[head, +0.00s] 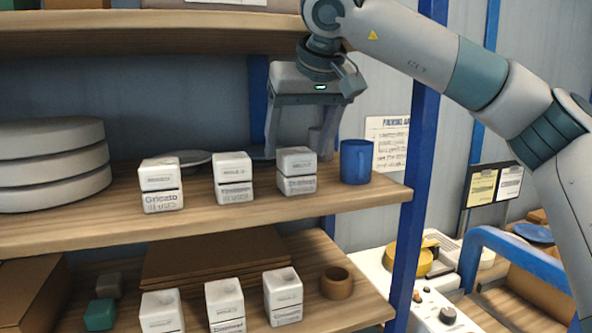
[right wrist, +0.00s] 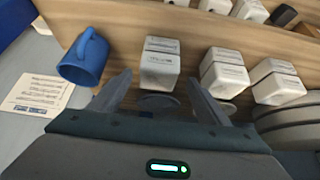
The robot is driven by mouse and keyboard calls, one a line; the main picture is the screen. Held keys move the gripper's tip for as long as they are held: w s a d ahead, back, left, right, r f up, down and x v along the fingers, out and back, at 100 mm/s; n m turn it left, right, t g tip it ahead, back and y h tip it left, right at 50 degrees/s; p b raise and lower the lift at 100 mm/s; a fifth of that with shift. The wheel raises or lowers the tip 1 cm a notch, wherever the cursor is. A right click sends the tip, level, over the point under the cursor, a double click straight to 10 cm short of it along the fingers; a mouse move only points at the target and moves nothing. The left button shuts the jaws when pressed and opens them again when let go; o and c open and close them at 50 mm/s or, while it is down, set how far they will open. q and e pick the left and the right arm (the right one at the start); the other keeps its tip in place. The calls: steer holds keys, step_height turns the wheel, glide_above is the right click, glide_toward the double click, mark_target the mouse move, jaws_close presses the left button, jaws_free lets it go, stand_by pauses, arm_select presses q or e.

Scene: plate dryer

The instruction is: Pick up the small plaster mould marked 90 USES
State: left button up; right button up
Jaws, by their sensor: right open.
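Three small white plaster moulds stand in a row on the middle shelf: a left one (head: 161,184), a middle one (head: 233,177) and a right one (head: 296,170). Three more white moulds stand on the shelf below, one at its left (head: 162,311), one in its middle (head: 225,305) and one at its right (head: 283,296). Their printing is too blurred to tell which says 90 USES. My right gripper (head: 296,151) is open and empty, its fingers pointing down behind the right mould. In the right wrist view, that mould (right wrist: 160,63) shows just beyond the gap between the fingertips (right wrist: 160,81).
Stacked round slabs (head: 52,165) fill the shelf's left end. A shallow dish (head: 185,158) lies behind the moulds. A blue post (head: 418,170) bounds the shelf at the right; another shelf (head: 150,32) is above.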

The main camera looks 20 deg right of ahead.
mark_target(298, 152)
steer(key=p+x, duration=0.1)
steer(key=x, duration=0.1)
steer(key=p+x, duration=0.1)
steer(key=shift+w+d+f, duration=0.1)
steer(key=shift+d+f, duration=0.1)
steer(key=shift+f, duration=0.2)
steer(key=shift+w+f, duration=0.3)
steer(key=shift+f, duration=0.2)
steer(key=shift+a, duration=0.1)
steer(key=c, duration=1.4)
